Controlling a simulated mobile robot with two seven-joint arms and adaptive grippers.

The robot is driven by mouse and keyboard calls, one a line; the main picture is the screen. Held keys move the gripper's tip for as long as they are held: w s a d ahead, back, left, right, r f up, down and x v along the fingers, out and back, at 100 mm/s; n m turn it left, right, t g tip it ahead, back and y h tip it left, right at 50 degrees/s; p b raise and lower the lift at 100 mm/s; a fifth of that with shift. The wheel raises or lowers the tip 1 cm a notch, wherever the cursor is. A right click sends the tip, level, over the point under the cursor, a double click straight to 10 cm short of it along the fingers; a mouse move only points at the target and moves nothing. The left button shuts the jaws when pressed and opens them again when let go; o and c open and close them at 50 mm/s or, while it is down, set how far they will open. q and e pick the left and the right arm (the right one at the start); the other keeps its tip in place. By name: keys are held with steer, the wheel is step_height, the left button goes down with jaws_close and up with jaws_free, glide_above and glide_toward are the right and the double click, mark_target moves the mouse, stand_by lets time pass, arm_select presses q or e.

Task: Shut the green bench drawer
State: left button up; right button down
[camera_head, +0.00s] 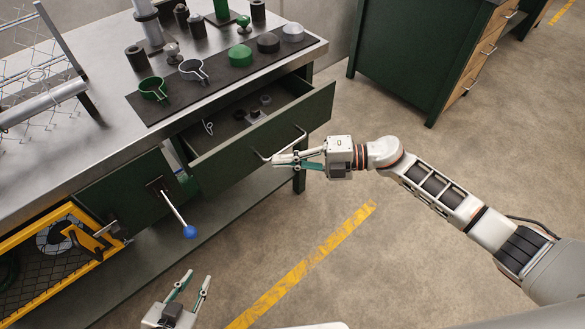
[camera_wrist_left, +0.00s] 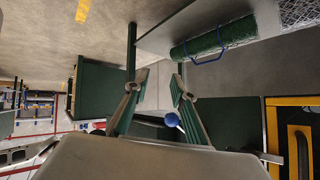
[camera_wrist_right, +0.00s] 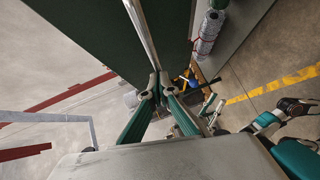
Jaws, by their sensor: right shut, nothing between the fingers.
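The green bench drawer (camera_head: 262,136) stands pulled out from under the bench top, its front spanning to the right. Small parts lie inside it, including a pale clip and dark rings. A silver bar handle (camera_head: 284,145) runs along its front and also shows in the right wrist view (camera_wrist_right: 143,30). My right gripper (camera_head: 273,159) is shut and empty, its fingertips at the handle's left end, close to the drawer front; I cannot tell whether they touch. My left gripper (camera_head: 192,279) is open and empty, low over the floor in front of the bench.
A lever with a blue knob (camera_head: 189,231) sticks out from the bench left of the drawer. A yellow-framed mesh guard (camera_head: 40,290) is at lower left. Tools and clamps stand on a dark mat (camera_head: 215,89) above. Another green cabinet (camera_head: 405,60) stands behind; the floor between is clear.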

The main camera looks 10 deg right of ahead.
mark_target(268, 144)
steer(key=w+a, duration=0.1)
steer(key=w, duration=0.1)
steer(key=w+a+b, duration=0.1)
steer(key=w+a, duration=0.1)
steer(key=w+a+b, duration=0.1)
steer(key=w, duration=0.1)
steer(key=shift+w+a+f, duration=0.2)
steer(key=shift+w+a, duration=0.05)
steer(key=shift+a, duration=0.15)
steer(key=shift+w+a+r+b, duration=0.1)
steer(key=shift+w+a+b, duration=0.35)
steer(key=shift+w, duration=0.2)
arm_select(q)
steer(key=shift+w+d, duration=0.4)
steer(key=shift+w, duration=0.2)
arm_select(e)
steer(key=shift+w+r, duration=0.1)
steer(key=shift+r, duration=0.05)
steer(key=shift+w+r, duration=0.1)
steer(key=shift+r, duration=0.05)
